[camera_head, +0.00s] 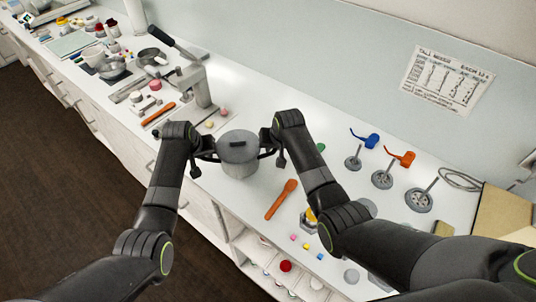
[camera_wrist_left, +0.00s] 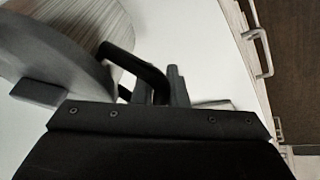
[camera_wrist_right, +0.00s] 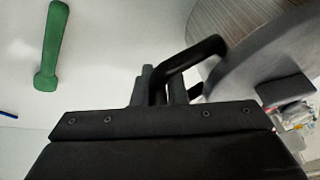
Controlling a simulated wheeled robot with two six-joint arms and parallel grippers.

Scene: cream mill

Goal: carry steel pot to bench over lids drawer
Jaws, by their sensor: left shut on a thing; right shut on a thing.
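The grey steel pot (camera_head: 238,158) is upright at the bench's front part, between my two grippers. My left gripper (camera_head: 208,153) is shut on the pot's left handle. In the left wrist view the dark handle (camera_wrist_left: 145,70) runs between the fingers (camera_wrist_left: 164,88). My right gripper (camera_head: 267,150) is shut on the opposite handle. The right wrist view shows that handle (camera_wrist_right: 188,58) between the fingers (camera_wrist_right: 160,86) and the pot's side (camera_wrist_right: 240,25). I cannot tell whether the pot touches the white bench (camera_head: 330,165). No drawer is clearly marked as the lids drawer.
A grey tap-like stand (camera_head: 203,90) is behind-left of the pot. An orange-handled tool (camera_head: 282,199) lies to its right. Several grey discs with stems stand farther right. An open compartment (camera_head: 262,252) with small items is below the bench front. Pans and jars crowd the far left.

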